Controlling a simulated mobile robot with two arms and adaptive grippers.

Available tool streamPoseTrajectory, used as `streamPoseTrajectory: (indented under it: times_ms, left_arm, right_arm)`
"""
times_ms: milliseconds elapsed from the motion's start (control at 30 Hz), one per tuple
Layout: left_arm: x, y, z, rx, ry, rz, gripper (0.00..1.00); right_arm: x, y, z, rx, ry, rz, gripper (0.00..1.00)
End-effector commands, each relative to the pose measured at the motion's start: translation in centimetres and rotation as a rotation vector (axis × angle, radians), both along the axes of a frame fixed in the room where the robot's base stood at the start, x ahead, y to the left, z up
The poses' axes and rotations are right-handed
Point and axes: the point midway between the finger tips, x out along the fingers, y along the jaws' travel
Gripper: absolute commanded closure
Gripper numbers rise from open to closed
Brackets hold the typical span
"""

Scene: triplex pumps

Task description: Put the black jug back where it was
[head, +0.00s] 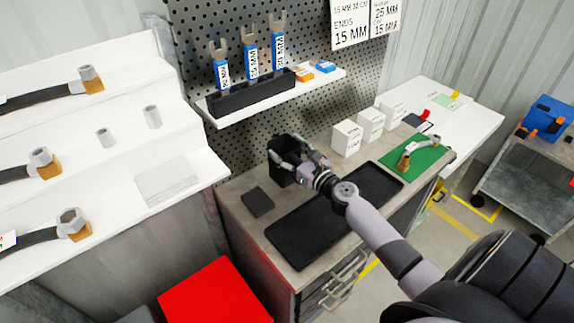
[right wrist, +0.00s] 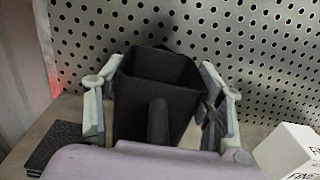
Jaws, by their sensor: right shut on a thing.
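The black jug (head: 279,174) is at the back of the workbench, close to the pegboard, between a small dark square pad and the white boxes. In the right wrist view the jug (right wrist: 155,72) is upright, with its open top and handle facing me. My right gripper (head: 288,157) is shut on the jug, with a finger on each side of it. I cannot tell whether the jug's base touches the bench top. My left gripper is not in view.
The dark square pad (head: 257,201) and a long black tray (head: 290,243) lie on the bench. White boxes (head: 347,138) stand right of the jug. A shelf (head: 327,80) with wrenches in a black holder (head: 252,94) hangs above. A red surface (head: 215,295) is at the lower left.

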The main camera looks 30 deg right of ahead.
Motion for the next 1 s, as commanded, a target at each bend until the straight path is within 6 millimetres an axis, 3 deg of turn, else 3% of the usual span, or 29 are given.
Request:
streamPoseTrajectory:
  times_ms: [33, 200, 333, 533, 567, 867, 1000]
  left_arm:
    - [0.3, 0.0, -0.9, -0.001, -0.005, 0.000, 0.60]
    - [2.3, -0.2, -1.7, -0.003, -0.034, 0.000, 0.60]
    - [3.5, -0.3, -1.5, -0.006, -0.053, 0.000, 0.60]
    - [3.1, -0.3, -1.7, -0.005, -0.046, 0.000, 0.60]
    - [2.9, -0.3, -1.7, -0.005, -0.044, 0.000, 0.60]
    - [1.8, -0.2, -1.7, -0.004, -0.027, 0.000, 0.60]
    - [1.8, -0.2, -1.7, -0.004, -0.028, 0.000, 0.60]
  right_arm:
    - [0.0, 0.1, -1.4, 0.005, 0.001, 0.000, 0.98]
    - [0.0, 0.0, -3.2, 0.003, 0.000, -0.001, 0.98]
    - [0.0, 0.1, -3.2, -0.001, 0.000, 0.001, 0.98]
    - [0.0, 0.1, -3.4, 0.000, 0.001, 0.001, 0.98]
    - [0.0, 0.1, -3.5, 0.000, 0.002, 0.001, 0.37]
    - [0.0, 0.1, -3.4, 0.000, 0.002, 0.001, 0.17]
    - [0.0, 0.1, -3.4, 0.000, 0.002, 0.001, 0.17]
